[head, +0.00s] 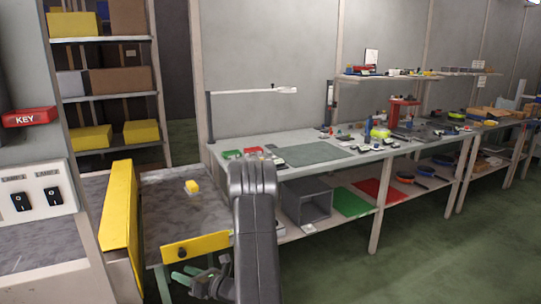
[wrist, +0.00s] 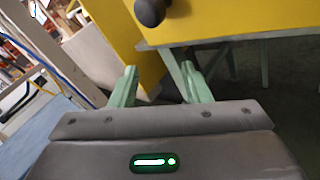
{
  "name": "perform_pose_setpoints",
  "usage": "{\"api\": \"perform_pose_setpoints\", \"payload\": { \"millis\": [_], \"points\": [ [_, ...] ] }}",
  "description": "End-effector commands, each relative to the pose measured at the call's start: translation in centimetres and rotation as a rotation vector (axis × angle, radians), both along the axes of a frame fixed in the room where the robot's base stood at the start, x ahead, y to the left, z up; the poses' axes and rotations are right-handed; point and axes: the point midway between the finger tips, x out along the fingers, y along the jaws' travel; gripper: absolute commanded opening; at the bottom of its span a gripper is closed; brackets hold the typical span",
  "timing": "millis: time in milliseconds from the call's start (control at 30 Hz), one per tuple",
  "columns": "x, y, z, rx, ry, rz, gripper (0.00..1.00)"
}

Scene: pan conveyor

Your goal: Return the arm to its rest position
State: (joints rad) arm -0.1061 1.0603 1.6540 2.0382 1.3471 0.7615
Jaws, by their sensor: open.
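My gripper (head: 196,277) shows low in the head view, at the end of my dark grey arm. Its green fingers are in front of the yellow end board (head: 197,246) of a grey table. In the wrist view my gripper (wrist: 158,85) shows two green fingers spread apart with nothing between them. The yellow board (wrist: 225,22) lies beyond the fingers there, with a dark round knob (wrist: 149,11) at the top. My arm hides part of the workbench in the head view.
A long workbench (head: 240,146) with tools runs along the wall. A switch cabinet (head: 38,200) is at left. Green floor (head: 440,260) is open at right.

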Motion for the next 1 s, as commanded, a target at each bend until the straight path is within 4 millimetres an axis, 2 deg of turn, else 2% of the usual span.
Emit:
{"api": "perform_pose_setpoints", "payload": {
  "millis": [33, 500, 1000],
  "points": [
    [0.0, 0.0, -0.8, 0.011, -0.021, 0.0, 0.43],
    [0.4, 0.2, -2.2, 0.123, -0.253, 0.0, 0.43],
    [0.8, 0.3, -2.4, 0.183, -0.378, -0.001, 0.43]
  ]
}}
